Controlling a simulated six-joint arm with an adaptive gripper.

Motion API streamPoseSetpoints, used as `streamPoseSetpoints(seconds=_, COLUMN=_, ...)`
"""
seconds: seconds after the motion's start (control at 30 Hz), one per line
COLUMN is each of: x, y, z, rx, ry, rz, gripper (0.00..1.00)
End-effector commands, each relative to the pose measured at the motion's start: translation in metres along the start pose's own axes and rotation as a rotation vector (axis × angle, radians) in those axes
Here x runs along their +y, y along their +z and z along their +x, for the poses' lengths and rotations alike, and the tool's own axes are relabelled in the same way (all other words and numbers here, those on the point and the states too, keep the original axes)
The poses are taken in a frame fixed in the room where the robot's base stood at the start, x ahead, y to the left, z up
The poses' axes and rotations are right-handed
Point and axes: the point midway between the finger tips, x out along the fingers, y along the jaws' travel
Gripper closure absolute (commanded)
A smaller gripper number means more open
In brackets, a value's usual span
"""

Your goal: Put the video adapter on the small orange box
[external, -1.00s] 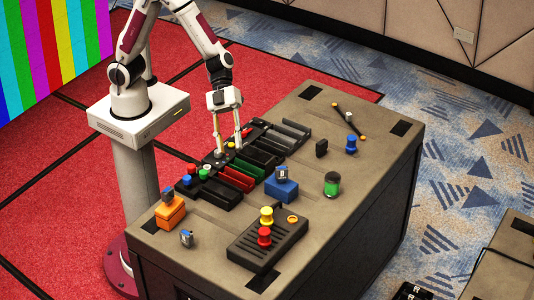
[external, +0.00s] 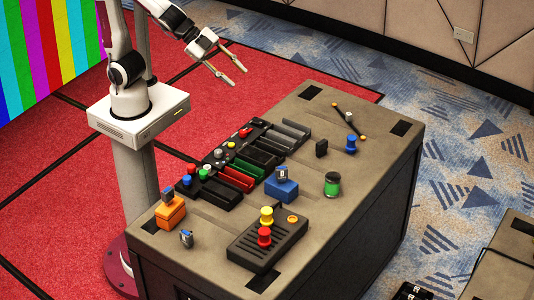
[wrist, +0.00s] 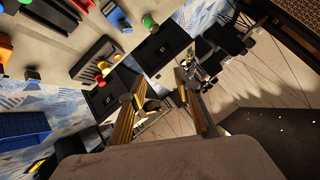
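The small orange box (external: 171,213) stands at the left corner of the table, and a small grey-and-blue adapter-like piece (external: 167,195) sits on top of it. A similar piece (external: 186,239) stands on the table in front of the box, and another (external: 282,172) is on the blue box (external: 281,190). They are too small to tell which is the video adapter. My gripper (external: 239,76) is raised above and behind the table, away from these pieces, its fingers apart and empty. The wrist view also shows the open fingers (wrist: 160,86), with only distant background between them.
A row of dark trays (external: 236,178) with coloured knobs lies along the table's near-robot side. A black slotted panel (external: 268,243) carries yellow and red knobs. A green cylinder (external: 332,185) and a blue knob (external: 351,144) stand to the right. Bare tabletop lies between them.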

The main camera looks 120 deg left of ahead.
Motion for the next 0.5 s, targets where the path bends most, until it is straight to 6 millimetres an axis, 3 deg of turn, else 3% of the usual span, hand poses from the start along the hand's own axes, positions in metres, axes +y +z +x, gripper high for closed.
streamPoseSetpoints(seconds=0.27, x=0.017, y=0.047, z=-0.058, rx=-0.129, ry=0.024, rz=-0.187, gripper=0.67)
streamPoseSetpoints(seconds=0.5, x=0.057, y=0.087, z=-0.107, rx=-0.236, ry=0.123, rz=-0.328, gripper=0.67)
